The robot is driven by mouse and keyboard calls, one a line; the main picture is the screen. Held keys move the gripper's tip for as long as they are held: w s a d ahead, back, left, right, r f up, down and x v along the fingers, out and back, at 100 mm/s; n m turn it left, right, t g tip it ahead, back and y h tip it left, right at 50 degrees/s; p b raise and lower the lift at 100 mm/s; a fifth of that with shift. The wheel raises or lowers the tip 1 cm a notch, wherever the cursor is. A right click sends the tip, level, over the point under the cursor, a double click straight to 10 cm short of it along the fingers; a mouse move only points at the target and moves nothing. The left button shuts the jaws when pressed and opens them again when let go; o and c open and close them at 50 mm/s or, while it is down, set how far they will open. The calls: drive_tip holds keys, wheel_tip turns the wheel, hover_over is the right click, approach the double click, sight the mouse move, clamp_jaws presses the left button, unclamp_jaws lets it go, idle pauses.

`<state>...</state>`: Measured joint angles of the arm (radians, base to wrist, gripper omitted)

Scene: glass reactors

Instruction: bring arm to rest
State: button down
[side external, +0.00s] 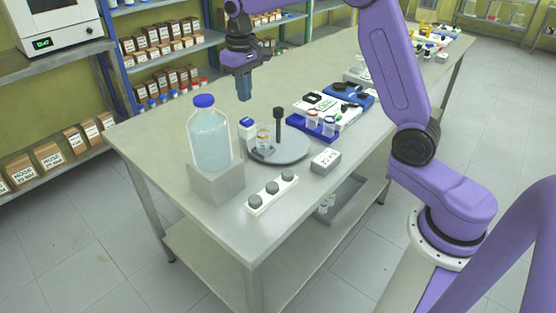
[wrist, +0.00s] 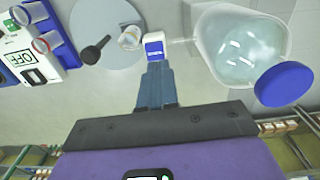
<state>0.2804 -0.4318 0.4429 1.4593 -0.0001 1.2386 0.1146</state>
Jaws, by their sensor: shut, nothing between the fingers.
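My purple arm reaches over the grey work table (side external: 160,141) from the right. My gripper (side external: 244,97) hangs above the back part of the table, fingers pointing down. In the wrist view my gripper (wrist: 154,70) shows its two blue-grey fingers pressed together with nothing between them. It is clear of the objects in the side view. In the wrist view the fingertips overlap the lower edge of a small white and blue box (wrist: 154,46), which lies beyond them.
A large blue-capped bottle (side external: 210,138) stands in a grey holder at the front left. A round grey plate (side external: 290,150) carries a small jar and a black-topped rod. A blue tube rack (side external: 314,127), a white block with several dark knobs (side external: 271,193) and shelves (side external: 160,45) are nearby.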

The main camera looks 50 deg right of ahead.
drive_tip(key=s+a+n, duration=0.3)
drive_tip(key=s+a, duration=0.1)
drive_tip(key=s, duration=0.5)
drive_tip(key=s+a+n, duration=0.3)
drive_tip(key=s+a, duration=0.1)
drive_tip(key=s, duration=0.5)
drive_tip(key=s+d+f+n, duration=0.2)
drive_tip(key=s+n, duration=0.1)
drive_tip(key=s, duration=0.6)
drive_tip(key=s+d+f+n, duration=0.2)
drive_tip(key=s+d+n, duration=0.1)
drive_tip(key=s, duration=0.7)
drive_tip(key=shift+s, duration=0.15)
